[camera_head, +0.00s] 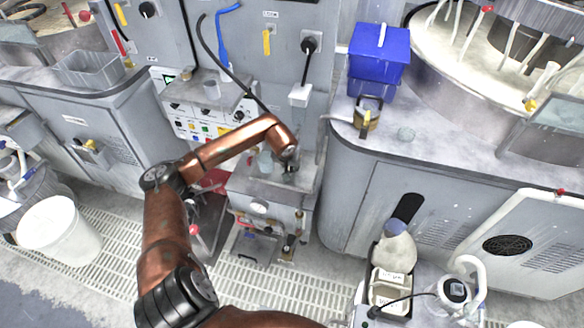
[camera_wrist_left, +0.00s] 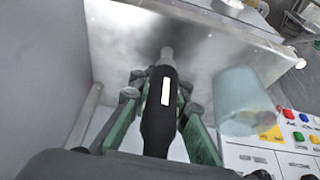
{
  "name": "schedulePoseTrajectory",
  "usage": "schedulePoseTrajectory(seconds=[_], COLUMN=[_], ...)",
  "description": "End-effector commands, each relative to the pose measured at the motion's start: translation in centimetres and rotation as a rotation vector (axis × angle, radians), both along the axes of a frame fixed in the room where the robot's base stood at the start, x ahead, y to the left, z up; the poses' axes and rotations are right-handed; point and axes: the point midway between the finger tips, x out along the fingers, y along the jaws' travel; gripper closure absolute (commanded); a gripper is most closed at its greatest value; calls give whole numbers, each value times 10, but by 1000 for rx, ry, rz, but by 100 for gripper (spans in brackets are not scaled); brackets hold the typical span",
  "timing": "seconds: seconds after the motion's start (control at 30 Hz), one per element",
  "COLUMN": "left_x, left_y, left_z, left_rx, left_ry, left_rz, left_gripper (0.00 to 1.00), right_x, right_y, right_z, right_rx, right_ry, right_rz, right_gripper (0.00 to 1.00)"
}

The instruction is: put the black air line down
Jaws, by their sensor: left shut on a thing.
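My left gripper (camera_head: 289,168) is over the small grey stand (camera_head: 255,187) in the middle of the head view, partly hidden by its own arm. In the left wrist view its green fingers (camera_wrist_left: 161,108) are shut on a black, handle-shaped end with a white label and a pale tip, which I take as the end of the black air line (camera_wrist_left: 158,125). The tip points toward the grey metal top (camera_wrist_left: 125,45); I cannot tell whether it touches. A black hose (camera_head: 222,62) hangs from the wall panel in the head view and passes behind my arm. My right gripper is not in view.
A translucent cup (camera_wrist_left: 240,100) stands close beside the fingers in the left wrist view. A button panel (camera_head: 200,120) is behind my arm. A blue bin (camera_head: 378,50) and rounded counter (camera_head: 380,150) are to the right. A white bucket (camera_head: 60,235) stands at left.

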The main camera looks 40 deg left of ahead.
Motion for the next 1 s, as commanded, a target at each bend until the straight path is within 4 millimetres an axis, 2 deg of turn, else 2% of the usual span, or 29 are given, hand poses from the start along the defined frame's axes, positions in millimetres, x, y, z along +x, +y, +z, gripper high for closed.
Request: schedulePoseTrajectory(seconds=[0.03,0.3,0.63,0.77,1.0], left_x=[0,0,0,-4,-21], left_y=[0,0,0,-1,-11], left_z=[-2,-1,3,18,67], left_rx=[0,0,-1,3,6], left_ry=[1,1,0,-3,-4], left_rz=[0,0,0,-1,-2], left_gripper=[85,66,66,66,66], right_x=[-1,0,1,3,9], right_y=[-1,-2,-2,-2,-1], right_z=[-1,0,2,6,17], right_rx=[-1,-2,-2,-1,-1], right_ry=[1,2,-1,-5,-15], right_rz=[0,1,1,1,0], right_gripper=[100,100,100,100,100])
